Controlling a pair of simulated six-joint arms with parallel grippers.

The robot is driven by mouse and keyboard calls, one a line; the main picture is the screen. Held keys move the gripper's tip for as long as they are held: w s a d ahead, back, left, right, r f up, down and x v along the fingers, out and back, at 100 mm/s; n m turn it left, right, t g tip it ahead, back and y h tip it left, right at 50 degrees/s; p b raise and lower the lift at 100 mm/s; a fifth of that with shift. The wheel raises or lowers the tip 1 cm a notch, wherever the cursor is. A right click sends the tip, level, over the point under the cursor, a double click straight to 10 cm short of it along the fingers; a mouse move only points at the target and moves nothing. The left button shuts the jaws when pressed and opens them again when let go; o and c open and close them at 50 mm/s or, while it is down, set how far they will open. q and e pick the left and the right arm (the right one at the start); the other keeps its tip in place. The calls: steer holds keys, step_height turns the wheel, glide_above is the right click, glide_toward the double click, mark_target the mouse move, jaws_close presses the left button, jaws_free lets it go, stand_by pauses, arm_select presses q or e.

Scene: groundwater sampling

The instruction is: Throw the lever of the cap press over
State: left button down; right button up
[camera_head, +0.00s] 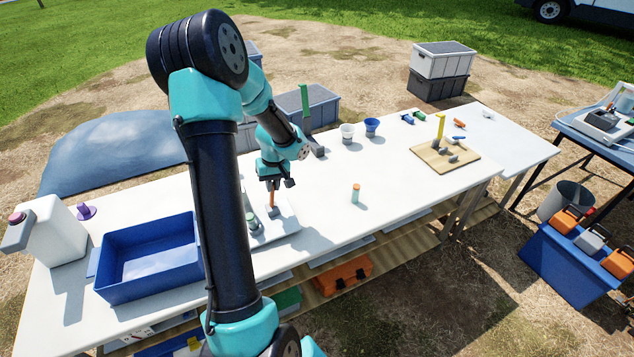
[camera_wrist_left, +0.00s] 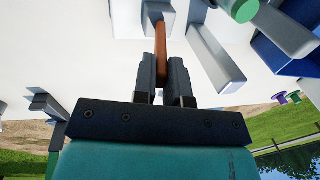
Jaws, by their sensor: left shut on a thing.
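The cap press is a grey device on a pale plate (camera_head: 284,222) near the middle front of the white table, partly hidden behind my left arm. Its orange-brown lever (camera_head: 271,199) stands about upright in the head view. My left gripper (camera_head: 272,184) comes down from above and is shut on the lever's upper part. In the left wrist view the lever (camera_wrist_left: 158,32) runs between the two fingers of the gripper (camera_wrist_left: 161,62). A green-topped cylinder (camera_wrist_left: 240,8) shows beside grey blocks of the press. My right gripper is not in view.
A blue bin (camera_head: 150,285) and a white jug (camera_head: 50,232) stand to the left. A green upright handle (camera_head: 305,100) stands behind the press. An orange-capped vial (camera_head: 355,193), two cups and a wooden board (camera_head: 462,163) with a yellow handle lie to the right, with clear table between.

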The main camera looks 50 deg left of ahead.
arm_select(q)
steer(key=shift+s+a+t, duration=0.25)
steer(key=shift+s+t, duration=0.15)
steer(key=shift+s, duration=0.35)
steer(key=shift+s+a+t, duration=0.3)
steer(key=shift+s+t, duration=0.1)
steer(key=shift+s, duration=0.55)
steer(key=shift+s+a+h, duration=0.15)
steer(key=shift+s+h, duration=0.15)
steer(key=shift+s, duration=0.05)
steer(key=shift+s+a+t, duration=0.1)
steer(key=shift+s+t, duration=0.15)
steer(key=shift+t, duration=0.05)
steer(key=c, duration=1.1)
jaws_free()
steer(key=shift+r, duration=0.1)
